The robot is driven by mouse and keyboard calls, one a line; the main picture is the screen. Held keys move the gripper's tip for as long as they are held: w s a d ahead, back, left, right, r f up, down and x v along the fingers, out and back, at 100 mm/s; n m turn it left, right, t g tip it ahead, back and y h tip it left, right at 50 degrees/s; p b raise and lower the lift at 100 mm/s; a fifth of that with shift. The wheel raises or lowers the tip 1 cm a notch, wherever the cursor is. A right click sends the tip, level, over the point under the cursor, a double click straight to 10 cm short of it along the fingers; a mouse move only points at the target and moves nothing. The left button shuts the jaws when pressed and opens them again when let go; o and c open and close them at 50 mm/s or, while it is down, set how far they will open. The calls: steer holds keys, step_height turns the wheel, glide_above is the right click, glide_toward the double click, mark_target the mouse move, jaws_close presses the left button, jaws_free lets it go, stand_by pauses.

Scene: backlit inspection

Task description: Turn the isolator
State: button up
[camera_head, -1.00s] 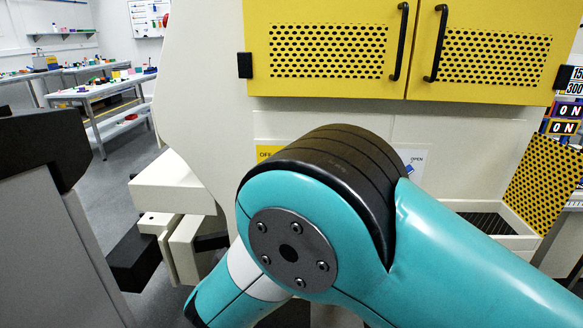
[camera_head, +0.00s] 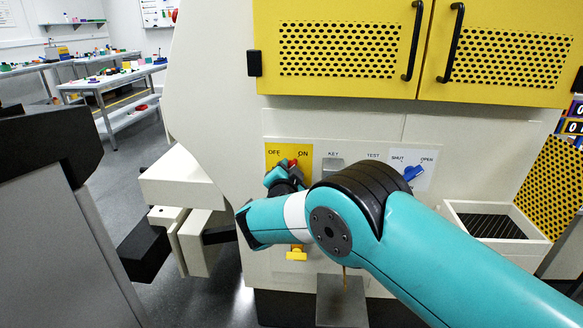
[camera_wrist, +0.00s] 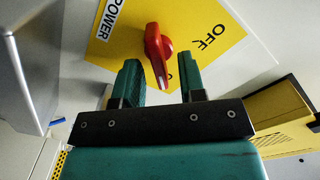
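The isolator is a red handle (camera_wrist: 156,48) on a yellow plate (camera_wrist: 205,28) with POWER and OFF lettering in the wrist view. My gripper (camera_wrist: 164,72) is open, with one teal finger on either side of the handle's lower end in the wrist view. I cannot tell whether the fingers touch it or how deep they reach. In the head view my gripper (camera_head: 284,174) is at the plate and hides part of it.
A blue handle (camera_head: 413,173) sits on a SHUT/OPEN plate to the right, past the KEY and TEST labels. A yellow part (camera_head: 297,253) is below the isolator. An open tray (camera_head: 495,222) juts out at right. Yellow cabinet doors (camera_head: 340,50) hang above.

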steer(key=shift+w+d, duration=0.1)
steer(key=shift+w, duration=0.6)
